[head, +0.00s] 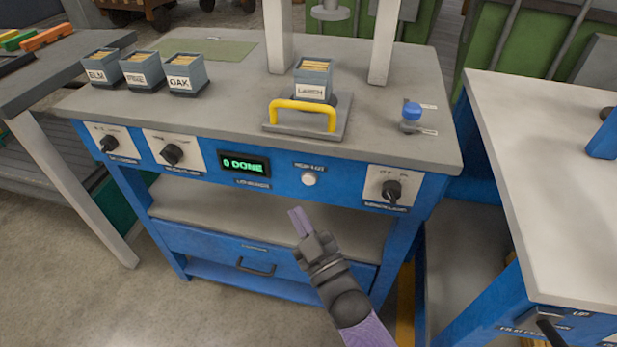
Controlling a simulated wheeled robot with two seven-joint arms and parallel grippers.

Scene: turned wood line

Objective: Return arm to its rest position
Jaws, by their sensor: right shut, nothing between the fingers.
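My right gripper (300,222) is shut and empty. It hangs in front of the blue workbench (228,207), below the bench's control panel, and its arm comes in from the lower right. In the picture it overlaps the bench's lower shelf and drawer; I see no contact with a knob or button. My left gripper is not in view.
A grey box marked LARCH (312,82) stands at a yellow-handled plate (303,118). Boxes including ELM (102,71) and OAK (186,76) stand back left. The display (244,165) reads "0 DONE". A pale-topped table (560,150) is at right. Floor is free at lower left.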

